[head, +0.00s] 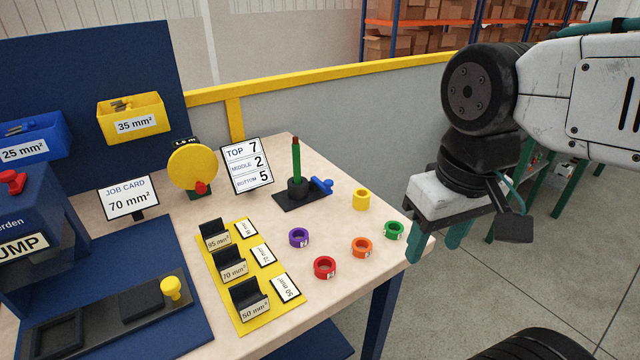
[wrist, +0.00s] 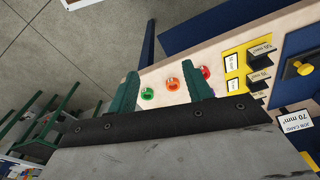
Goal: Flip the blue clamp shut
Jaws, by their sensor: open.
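The blue clamp (head: 322,186) is a small blue lever on the right end of a black base plate (head: 290,199) on the workbench. A green rod with a brown tip (head: 297,160) stands upright in a black holder on the same plate. I cannot tell for sure from the lever whether the clamp is open. My gripper (head: 436,246) is to the right of the bench's edge, well apart from the clamp, pointing down. Its two green fingers are spread and empty, as the wrist view (wrist: 168,95) also shows. The clamp is not visible in the wrist view.
Colored rings lie on the bench: yellow (head: 361,199), purple (head: 299,237), red (head: 325,267), orange (head: 362,247) and green (head: 394,230). A yellow tray (head: 243,316) holds black labelled blocks. A number card (head: 247,165) and a yellow disc (head: 193,166) stand behind.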

